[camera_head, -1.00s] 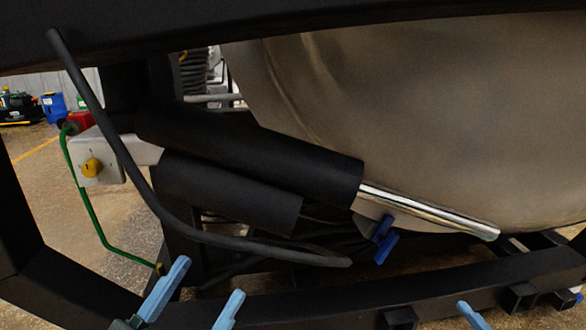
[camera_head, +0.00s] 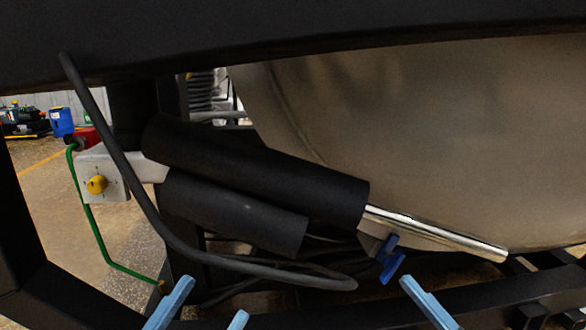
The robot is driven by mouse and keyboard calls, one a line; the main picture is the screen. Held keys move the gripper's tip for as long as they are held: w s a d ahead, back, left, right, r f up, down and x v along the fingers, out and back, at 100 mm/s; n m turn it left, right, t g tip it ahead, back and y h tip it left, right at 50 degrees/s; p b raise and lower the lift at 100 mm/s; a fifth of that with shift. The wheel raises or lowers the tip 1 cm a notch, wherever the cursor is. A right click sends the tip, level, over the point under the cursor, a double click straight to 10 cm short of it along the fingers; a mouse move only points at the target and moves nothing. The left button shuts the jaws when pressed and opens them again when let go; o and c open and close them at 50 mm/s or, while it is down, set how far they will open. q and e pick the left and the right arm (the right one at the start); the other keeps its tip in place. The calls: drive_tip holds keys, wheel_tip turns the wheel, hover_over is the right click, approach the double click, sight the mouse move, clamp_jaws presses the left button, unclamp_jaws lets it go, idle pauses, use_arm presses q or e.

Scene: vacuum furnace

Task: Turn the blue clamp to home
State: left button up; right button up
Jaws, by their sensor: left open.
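The blue clamp (camera_head: 390,259) is a small dark-blue handle below the bright metal rod, under the lower edge of the large round furnace vessel (camera_head: 420,130). It looks tilted, and nothing touches it. My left gripper (camera_head: 212,297) is at the bottom left, its two light-blue fingers apart and empty. It is left of the clamp and lower in the picture. One light-blue finger of my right gripper (camera_head: 426,300) shows at the bottom, just below and right of the clamp. Its other finger does not show.
Two thick black cylinders (camera_head: 270,185) and a loose grey cable (camera_head: 200,250) lie left of the clamp. Dark frame beams (camera_head: 480,305) run above and below. A box with a yellow knob (camera_head: 97,184) and a green cable stands at the left.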

use_arm(q)
wheel_tip(320, 180, down, 5)
drive_tip(key=s+n+g+y+p, duration=0.1)
drive_tip(key=n+g+y+p, duration=0.1)
drive_tip(key=n+y+p, duration=0.4)
drive_tip(key=s+a+r+n+g+y+p, duration=0.1)
drive_tip(key=r+p, duration=0.4)
drive_tip(key=p, duration=1.4)
drive_tip(key=s+a+r+n+g+y+p, duration=0.1)
drive_tip(key=a+r+g+y+p, duration=0.2)
drive_tip(key=p, duration=1.5)
drive_tip(key=r+g+y, duration=0.1)
drive_tip(key=r+g, duration=0.1)
drive_tip(key=g, duration=0.1)
drive_tip(key=shift+a+g+p, duration=0.3)
drive_tip(key=shift+a+p, duration=0.05)
drive_tip(key=shift+a, duration=0.05)
use_arm(e)
drive_tip(key=s+d+r+m+g+h, duration=0.2)
drive_tip(key=d+r+m+g+h, duration=0.3)
drive_tip(key=m+h, duration=0.6)
drive_tip(key=shift+s+d+r+g+h, duration=0.2)
drive_tip(key=shift+r+g+h, duration=0.6)
drive_tip(key=shift+g+h, duration=0.25)
